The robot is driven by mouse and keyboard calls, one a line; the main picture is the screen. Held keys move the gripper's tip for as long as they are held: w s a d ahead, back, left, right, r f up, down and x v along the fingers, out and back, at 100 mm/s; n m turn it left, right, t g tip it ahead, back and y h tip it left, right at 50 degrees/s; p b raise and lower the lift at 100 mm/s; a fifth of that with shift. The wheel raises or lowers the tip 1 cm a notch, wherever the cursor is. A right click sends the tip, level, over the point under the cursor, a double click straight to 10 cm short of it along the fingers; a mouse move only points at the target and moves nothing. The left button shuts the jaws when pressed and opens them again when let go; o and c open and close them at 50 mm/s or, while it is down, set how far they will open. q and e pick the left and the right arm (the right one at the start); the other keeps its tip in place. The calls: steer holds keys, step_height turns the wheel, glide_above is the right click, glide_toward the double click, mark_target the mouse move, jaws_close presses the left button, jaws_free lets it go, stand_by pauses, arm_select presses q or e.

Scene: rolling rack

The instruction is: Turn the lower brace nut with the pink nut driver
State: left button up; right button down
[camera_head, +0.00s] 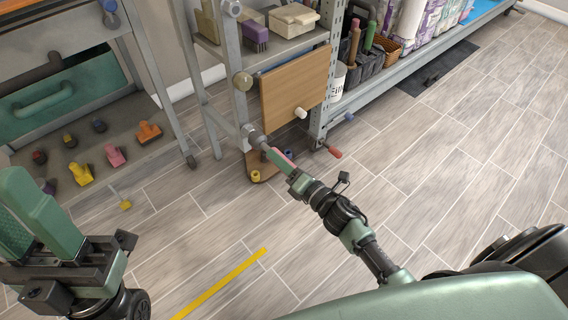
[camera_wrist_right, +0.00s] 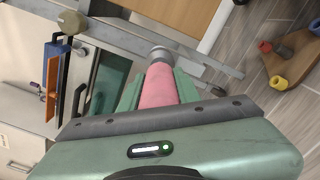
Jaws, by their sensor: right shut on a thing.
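My right gripper (camera_head: 290,172) is shut on the pink nut driver (camera_head: 284,158), whose handle lies between the green fingers in the right wrist view (camera_wrist_right: 158,88). The driver's grey socket end (camera_head: 257,141) is at the lower part of the rolling rack's upright (camera_head: 240,108). The lower brace nut is hidden by the socket, and I cannot tell how far the socket sits over it. My left gripper (camera_head: 38,212) is at the lower left, away from the rack.
A wooden panel (camera_head: 295,84) is beside the upright. A brown holder with coloured pegs (camera_head: 262,170) is low behind the driver. A low shelf (camera_head: 100,165) with coloured tools stands at left. A loaded rack (camera_head: 400,62) stands at right. The floor (camera_head: 440,190) at right is clear.

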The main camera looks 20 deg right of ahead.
steer(key=shift+r, duration=0.15)
steer(key=shift+w, duration=0.35)
stand_by(0.4)
steer(key=shift+x, duration=0.95)
steer(key=shift+w+a+b, duration=0.15)
steer(key=shift+w+b, duration=0.15)
steer(key=c, duration=2)
jaws_free()
jaws_close()
